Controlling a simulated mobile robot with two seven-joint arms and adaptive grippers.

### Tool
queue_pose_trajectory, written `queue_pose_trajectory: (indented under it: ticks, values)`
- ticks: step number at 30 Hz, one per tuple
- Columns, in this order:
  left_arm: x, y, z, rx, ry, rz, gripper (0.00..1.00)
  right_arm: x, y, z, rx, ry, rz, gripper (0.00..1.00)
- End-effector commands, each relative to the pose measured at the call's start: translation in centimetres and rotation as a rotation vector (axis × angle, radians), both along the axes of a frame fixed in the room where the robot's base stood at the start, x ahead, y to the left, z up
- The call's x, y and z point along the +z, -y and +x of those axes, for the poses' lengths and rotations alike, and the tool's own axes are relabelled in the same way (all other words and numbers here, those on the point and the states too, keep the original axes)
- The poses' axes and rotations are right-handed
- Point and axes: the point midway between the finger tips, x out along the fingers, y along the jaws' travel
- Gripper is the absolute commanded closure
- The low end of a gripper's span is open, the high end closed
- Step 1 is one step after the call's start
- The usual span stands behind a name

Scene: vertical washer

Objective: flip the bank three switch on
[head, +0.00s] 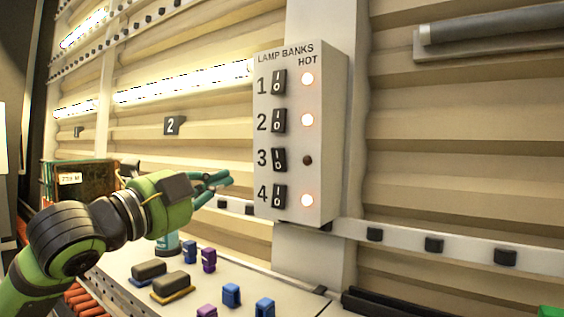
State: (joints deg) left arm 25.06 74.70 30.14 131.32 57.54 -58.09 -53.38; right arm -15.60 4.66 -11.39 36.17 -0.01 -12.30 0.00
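The white lamp banks box (332,130) hangs on the wall right of centre, with four numbered rocker switches marked I and O. The bank three switch (279,159) is black, and the lamp beside it (308,160) is dark. Switches one (279,83), two (279,120) and four (279,195) have glowing lamps beside them. My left gripper (231,178) is left of the box, at a height between switches three and four in the picture, apart from the switches. Its teal fingers converge with nothing visible between them; whether they meet is unclear. My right gripper is out of view.
Below the box, a white bench (125,264) carries blue and purple blocks (231,295) and two dark sponge-like pads (149,270). A wall rail (400,236) with black knobs runs right of the box. The space in front of the switches is clear.

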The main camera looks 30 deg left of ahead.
Motion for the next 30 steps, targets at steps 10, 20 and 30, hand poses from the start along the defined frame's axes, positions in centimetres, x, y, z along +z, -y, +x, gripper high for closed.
queue_pose_trajectory:
  ticks: [10,20,30]
  values:
    - [0.1,0.0,0.3,0.000,-0.003,-0.002,1.00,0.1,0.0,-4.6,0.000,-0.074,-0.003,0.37]
    - [1.5,0.3,4.4,-0.001,-0.003,-0.005,1.00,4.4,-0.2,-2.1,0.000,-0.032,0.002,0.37]
    - [2.5,0.9,10.4,-0.003,-0.002,-0.006,1.00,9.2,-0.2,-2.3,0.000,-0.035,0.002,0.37]
